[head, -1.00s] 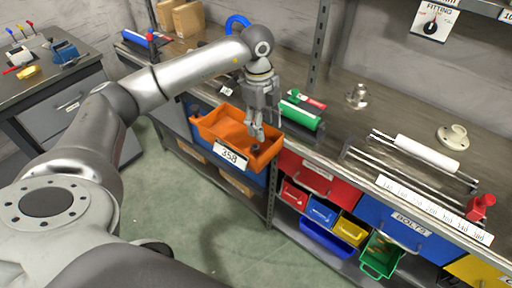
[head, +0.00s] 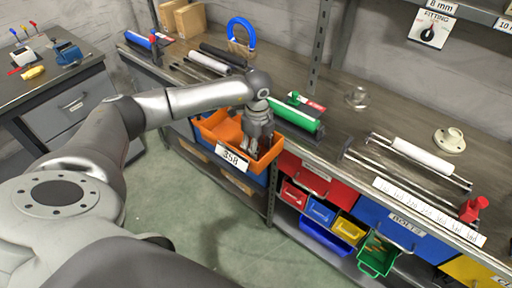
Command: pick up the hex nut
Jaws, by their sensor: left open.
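An orange bin (head: 208,127) with a white number label (head: 233,158) sits at the front edge of the workbench, over a blue drawer. My left gripper (head: 250,153) points down into the right part of the bin, its fingertips low inside it. The jaws are open. No hex nut can be made out now; the gripper and the bin's front wall hide that part of the bin floor. My right gripper is not in view.
A green cylinder (head: 294,114) lies on the bench just right of the bin. A white roll on rails (head: 423,157) and a round beige flange (head: 449,140) are farther right. A blue padlock-shaped loop (head: 242,32) stands behind.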

